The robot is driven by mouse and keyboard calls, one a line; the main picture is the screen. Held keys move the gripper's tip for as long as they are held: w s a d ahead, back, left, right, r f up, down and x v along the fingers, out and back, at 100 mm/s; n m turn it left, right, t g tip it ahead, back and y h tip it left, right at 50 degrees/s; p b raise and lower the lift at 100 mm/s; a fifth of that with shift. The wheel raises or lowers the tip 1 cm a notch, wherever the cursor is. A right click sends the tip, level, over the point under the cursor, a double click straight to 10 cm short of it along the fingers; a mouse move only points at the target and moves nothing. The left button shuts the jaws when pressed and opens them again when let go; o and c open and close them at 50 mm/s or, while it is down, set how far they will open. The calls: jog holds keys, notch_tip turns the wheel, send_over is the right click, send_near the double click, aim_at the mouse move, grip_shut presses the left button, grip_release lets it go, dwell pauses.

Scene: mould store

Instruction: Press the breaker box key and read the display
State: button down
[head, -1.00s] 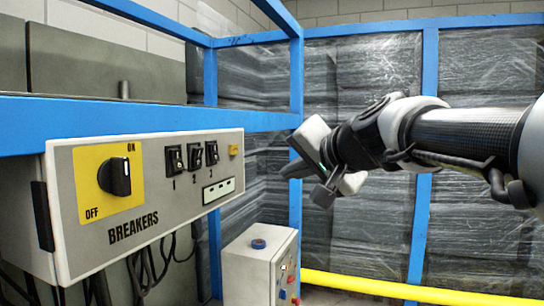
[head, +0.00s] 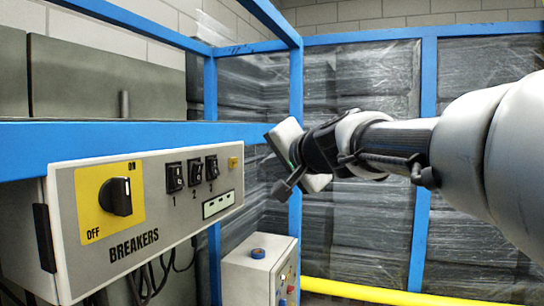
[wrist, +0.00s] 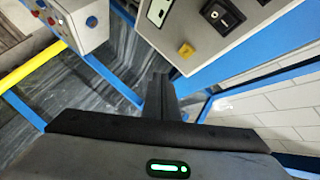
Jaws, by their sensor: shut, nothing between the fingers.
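The breaker box (head: 150,205) is a pale grey panel marked BREAKERS at the left of the head view.
The box also has a black rotary knob (head: 116,196) on a yellow plate and three black switches (head: 193,174). A grey control box (head: 255,272) with a blue button stands below. Blue frame posts (head: 296,100) and a yellow rail (head: 370,292) are near my arm.

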jog(key=shift+w+a+p, duration=0.25)
jog(key=shift+a, duration=0.45)
jog(key=shift+w+a+p, duration=0.25)
jog(key=shift+w+a, duration=0.05)
jog(key=shift+a, duration=0.45)
jog(key=shift+w+a+p, duration=0.25)
jog(key=shift+a, duration=0.45)
jog(key=shift+a, duration=0.15)
jog(key=shift+w+a, duration=0.1)
jog(key=shift+a, duration=0.15)
dwell(0.4)
jog(key=shift+w+a+p, duration=0.15)
jog(key=shift+a+p, duration=0.15)
dwell(0.5)
jog(key=shift+d, duration=0.1)
jog(key=shift+s+d+b, duration=0.3)
jog(key=shift+d+b, duration=0.25)
jog(key=shift+d, duration=0.05)
jog(key=shift+s+d+b, duration=0.3)
jog(key=shift+d+b, duration=0.25)
jog(key=shift+d, duration=0.25)
jog(key=shift+s+d+b, duration=0.25)
jog(key=shift+d+b, duration=0.35)
jog(key=shift+d, duration=0.2)
jog(key=shift+s+d+b, duration=0.3)
jog(key=shift+d+b, duration=0.25)
jog(key=shift+d, duration=0.25)
